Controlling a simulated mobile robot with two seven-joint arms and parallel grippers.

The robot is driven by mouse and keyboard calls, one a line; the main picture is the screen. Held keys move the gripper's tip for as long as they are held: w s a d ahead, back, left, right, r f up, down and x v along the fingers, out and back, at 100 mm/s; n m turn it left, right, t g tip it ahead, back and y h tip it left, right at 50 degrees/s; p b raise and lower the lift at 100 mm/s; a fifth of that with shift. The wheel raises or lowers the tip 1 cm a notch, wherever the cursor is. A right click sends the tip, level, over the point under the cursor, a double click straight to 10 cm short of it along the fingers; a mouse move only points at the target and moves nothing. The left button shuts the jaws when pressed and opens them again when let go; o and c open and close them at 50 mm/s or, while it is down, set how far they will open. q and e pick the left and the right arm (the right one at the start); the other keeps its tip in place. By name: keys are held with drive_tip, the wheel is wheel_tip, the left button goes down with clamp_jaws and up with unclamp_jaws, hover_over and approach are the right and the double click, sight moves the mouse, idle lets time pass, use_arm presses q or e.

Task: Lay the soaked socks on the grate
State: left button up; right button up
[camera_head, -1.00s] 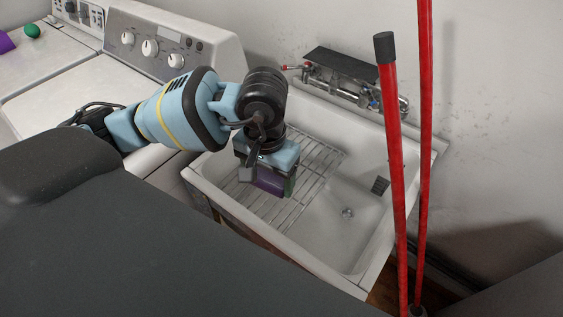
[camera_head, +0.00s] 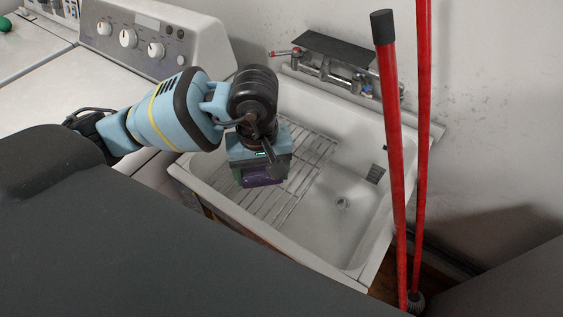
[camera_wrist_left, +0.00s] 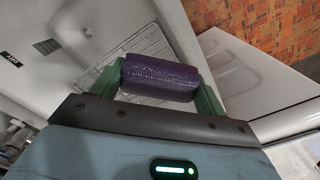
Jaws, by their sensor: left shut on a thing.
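My left gripper (camera_head: 262,180) is shut on a purple rolled sock (camera_head: 264,176), which it holds above the wire grate (camera_head: 306,165). The sock (camera_wrist_left: 160,76) lies across between the two green fingers in the left wrist view. The grate covers the left part of the white tub, and it shows behind the sock in the left wrist view (camera_wrist_left: 150,42). The gripper and arm hide part of the grate. In the head view I cannot tell how high the sock is above the bars. My right gripper is not in view.
The white utility tub (camera_head: 360,222) has a bare basin with a drain on the right. A faucet and dark shelf (camera_head: 333,47) are on the wall behind. Two red poles (camera_head: 395,160) stand in front at right. A washer (camera_head: 150,40) and a green ball (camera_head: 5,24) are at left.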

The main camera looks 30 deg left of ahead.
use_arm(q)
drive_tip(key=f+n, duration=0.1)
drive_tip(key=n, duration=0.1)
drive_tip(key=f+n, duration=0.1)
drive_tip(key=n, duration=0.1)
drive_tip(key=n+b, duration=0.1)
drive_tip(key=shift+w+d+f+n, duration=0.35)
drive_tip(key=shift+d+f+n, duration=0.05)
drive_tip(key=w+d+f+m+b, duration=0.1)
drive_tip(key=f+m, duration=0.5)
drive_tip(key=m, duration=1)
drive_tip(key=w+d+f+m+b, duration=0.2)
drive_tip(key=f+m+b, duration=0.4)
drive_tip(key=m, duration=1)
drive_tip(key=shift+w+d+f+m+b, duration=0.3)
drive_tip(key=shift+d+f+m, duration=0.1)
drive_tip(key=shift+d+f, duration=0.2)
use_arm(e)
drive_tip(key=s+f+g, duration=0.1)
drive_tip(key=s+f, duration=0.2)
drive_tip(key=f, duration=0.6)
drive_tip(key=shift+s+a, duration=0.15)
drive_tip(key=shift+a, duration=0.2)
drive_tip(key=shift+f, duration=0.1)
